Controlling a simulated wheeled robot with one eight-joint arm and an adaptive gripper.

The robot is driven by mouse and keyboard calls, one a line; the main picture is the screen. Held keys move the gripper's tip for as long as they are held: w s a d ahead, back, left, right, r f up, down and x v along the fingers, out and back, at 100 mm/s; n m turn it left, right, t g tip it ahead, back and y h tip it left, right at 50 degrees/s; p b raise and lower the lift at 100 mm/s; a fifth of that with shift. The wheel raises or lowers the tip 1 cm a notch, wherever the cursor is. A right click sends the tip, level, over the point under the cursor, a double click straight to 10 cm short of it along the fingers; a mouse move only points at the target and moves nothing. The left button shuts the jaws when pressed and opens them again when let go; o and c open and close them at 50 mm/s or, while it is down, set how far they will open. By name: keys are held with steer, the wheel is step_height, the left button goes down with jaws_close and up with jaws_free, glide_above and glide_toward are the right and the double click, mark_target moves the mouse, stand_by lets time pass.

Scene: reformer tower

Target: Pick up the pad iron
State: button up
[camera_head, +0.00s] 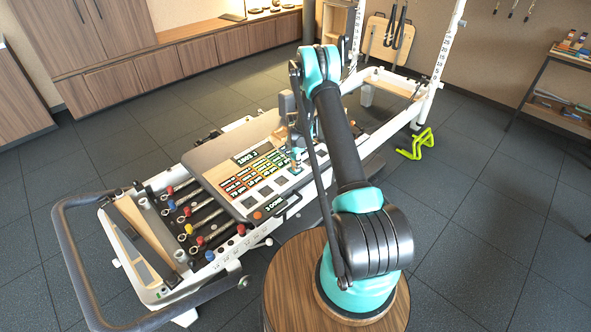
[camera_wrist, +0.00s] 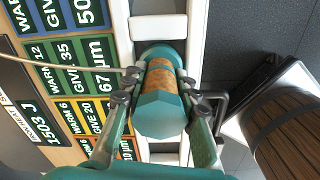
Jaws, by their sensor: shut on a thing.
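The pad iron, which I take to be the teal faceted piece with a worn orange-brown patch (camera_wrist: 160,112), is between my gripper's fingers (camera_wrist: 158,92) in the wrist view. The fingers press on it from both sides. I cannot tell whether the iron still touches this frame. In the head view my gripper (camera_head: 295,150) is over the right edge of the label board, and a small bit of teal shows at its tip; the iron is mostly hidden there.
The board with coloured labels (camera_head: 258,177) lies on the white reformer frame (camera_head: 222,262). Several coloured knobs (camera_head: 186,211) and springs sit at its left. A dark curved bar (camera_head: 70,255) rings the near-left end. A yellow-green stand (camera_head: 416,144) is on the open floor to the right.

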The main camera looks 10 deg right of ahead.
jaws_close()
steer(key=shift+r, duration=0.1)
